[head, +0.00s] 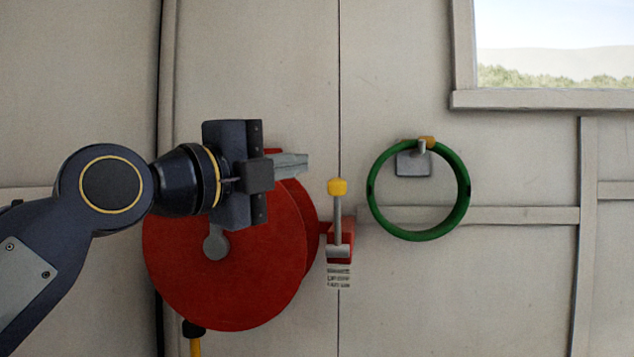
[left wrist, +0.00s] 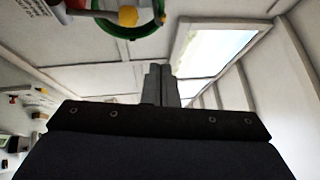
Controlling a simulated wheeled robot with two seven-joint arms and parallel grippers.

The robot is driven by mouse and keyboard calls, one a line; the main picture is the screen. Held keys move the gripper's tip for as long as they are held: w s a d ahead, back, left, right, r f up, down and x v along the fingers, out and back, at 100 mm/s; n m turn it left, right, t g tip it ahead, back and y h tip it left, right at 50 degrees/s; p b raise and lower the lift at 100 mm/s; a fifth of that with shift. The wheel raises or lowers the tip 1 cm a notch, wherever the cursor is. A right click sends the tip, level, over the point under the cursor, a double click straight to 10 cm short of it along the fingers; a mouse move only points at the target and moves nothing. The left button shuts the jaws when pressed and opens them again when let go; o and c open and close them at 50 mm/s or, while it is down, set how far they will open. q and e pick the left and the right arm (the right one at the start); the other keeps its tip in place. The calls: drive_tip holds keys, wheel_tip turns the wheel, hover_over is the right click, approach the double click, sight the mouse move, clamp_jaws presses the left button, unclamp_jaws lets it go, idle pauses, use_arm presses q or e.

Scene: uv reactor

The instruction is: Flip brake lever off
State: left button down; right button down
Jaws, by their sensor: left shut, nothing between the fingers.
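The brake lever (head: 337,212) is a grey rod with a yellow knob on top. It stands upright from a red bracket (head: 341,240) beside the red hose reel (head: 215,285). My left gripper (head: 306,163) is shut and empty, in front of the reel's upper part. Its fingertips point right, a little above and left of the yellow knob, and look apart from it. In the left wrist view the shut fingers (left wrist: 160,72) are at the centre, and the yellow knob (left wrist: 128,15) is above and left of them. My right gripper is not in view.
A green ring (head: 462,205) hangs on a grey wall bracket right of the lever. A small label (head: 339,276), too small to read surely, sits below the lever. A window (head: 550,50) is at upper right. The wall between lever and ring is clear.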

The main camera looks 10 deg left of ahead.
use_arm(q)
drive_tip(key=shift+s+a+r, duration=0.15)
drive_tip(key=shift+s+a, duration=0.1)
drive_tip(key=shift+s, duration=0.4)
drive_tip(key=shift+s+a+r, duration=0.15)
drive_tip(key=shift+s+a, duration=0.05)
drive_tip(key=shift+s, duration=0.4)
drive_tip(key=shift+f, duration=0.1)
drive_tip(key=s+a+f+n+g+y, duration=0.1)
drive_tip(key=a+f+n+g+y, duration=0.15)
drive_tip(key=f+n, duration=0.45)
drive_tip(key=s+a+f+n+g+y, duration=0.1)
drive_tip(key=a+f+n, duration=0.15)
drive_tip(key=f, duration=0.95)
drive_tip(key=s+a+f+n+g+y, duration=0.1)
drive_tip(key=a+f+n+y, duration=0.2)
drive_tip(key=f, duration=0.6)
drive_tip(key=s+f+n+g, duration=0.2)
drive_tip(key=s+f+n, duration=0.3)
drive_tip(key=f, duration=0.4)
drive_tip(key=s+f+n+g, duration=0.2)
drive_tip(key=s+f+n, duration=0.3)
drive_tip(key=f, duration=0.4)
drive_tip(key=s+a+f+n+g, duration=0.1)
drive_tip(key=s+f+n+g, duration=0.1)
drive_tip(key=s+f+n, duration=0.3)
wheel_tip(320, 180, down, 4)
drive_tip(key=shift+s+r+y, duration=0.1)
drive_tip(key=shift+s+y, duration=0.1)
drive_tip(key=shift+y, duration=0.15)
